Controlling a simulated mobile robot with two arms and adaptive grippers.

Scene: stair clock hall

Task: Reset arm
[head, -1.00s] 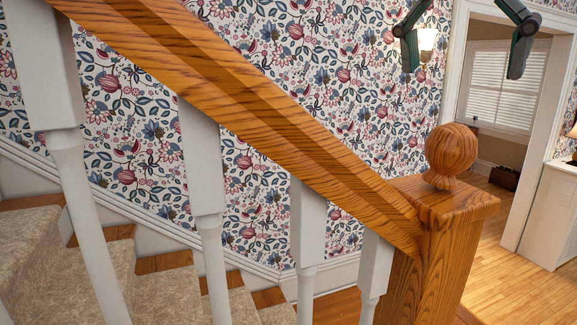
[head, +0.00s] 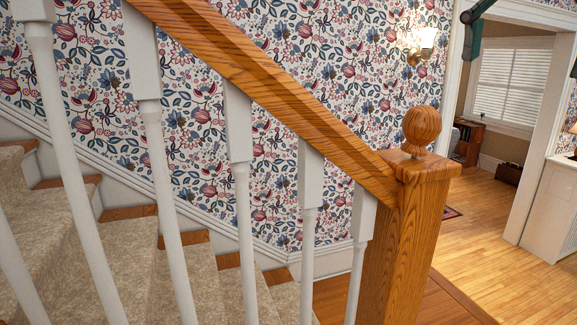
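Two dark green-grey fingers of my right gripper (head: 523,62) show at the top right of the head view, spread wide apart with nothing between them. The left finger shows at the top edge, and only a sliver of the other shows at the right edge. The rest of that gripper and its arm are out of the picture. My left gripper is not in view.
A wooden handrail (head: 270,90) slopes down to a newel post (head: 408,235) with a ball top (head: 422,126), close in front. White balusters and carpeted stairs (head: 130,255) lie left. A wall lamp (head: 420,42) hangs behind. Open wooden floor (head: 485,215) leads through a doorway at right.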

